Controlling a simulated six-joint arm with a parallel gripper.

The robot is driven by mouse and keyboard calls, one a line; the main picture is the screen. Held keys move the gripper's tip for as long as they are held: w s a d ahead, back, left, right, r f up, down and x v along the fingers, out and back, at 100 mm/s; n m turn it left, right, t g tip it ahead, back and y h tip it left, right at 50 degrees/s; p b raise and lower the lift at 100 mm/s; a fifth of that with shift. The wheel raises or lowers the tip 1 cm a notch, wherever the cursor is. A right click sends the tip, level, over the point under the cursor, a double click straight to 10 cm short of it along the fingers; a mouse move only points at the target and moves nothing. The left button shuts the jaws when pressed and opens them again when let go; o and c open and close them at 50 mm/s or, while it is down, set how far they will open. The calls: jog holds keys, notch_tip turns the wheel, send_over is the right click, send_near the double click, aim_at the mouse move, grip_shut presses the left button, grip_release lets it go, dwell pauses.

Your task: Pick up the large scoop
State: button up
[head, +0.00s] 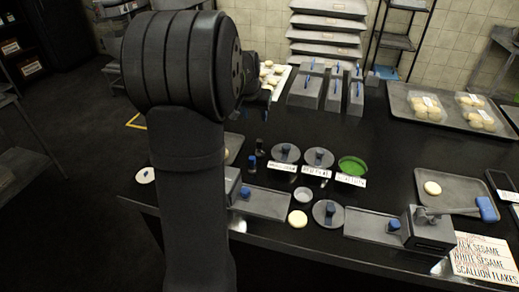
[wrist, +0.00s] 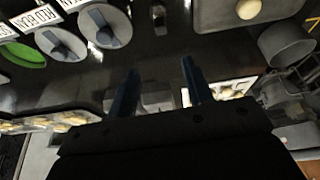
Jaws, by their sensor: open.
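I cannot single out the large scoop for certain. In the head view, a tool with a blue-ended handle (head: 487,209) lies across a dark grey box at the right front of the counter; its far end is not clear. My gripper (wrist: 161,88) is open, its two dark fingers apart with nothing held between them. It is above the dark counter. In the head view it is mostly hidden behind my own arm. The blue-ended tool is not recognisable in the wrist view.
Grey boxes with blue handles (head: 307,90) stand at the back. A tray (head: 398,103) with packed buns is at the back right. Dark counter (head: 400,150) is clear between them.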

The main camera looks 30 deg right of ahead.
send_near(259, 140)
jog(key=x, duration=0.4)
jog(key=shift+s+d+f, duration=0.1)
jog(key=shift+d+f, duration=0.2)
jog(key=shift+d, duration=0.05)
jog(key=shift+x, duration=2.75)
jog(key=shift+a, duration=0.2)
jog(key=c, duration=1)
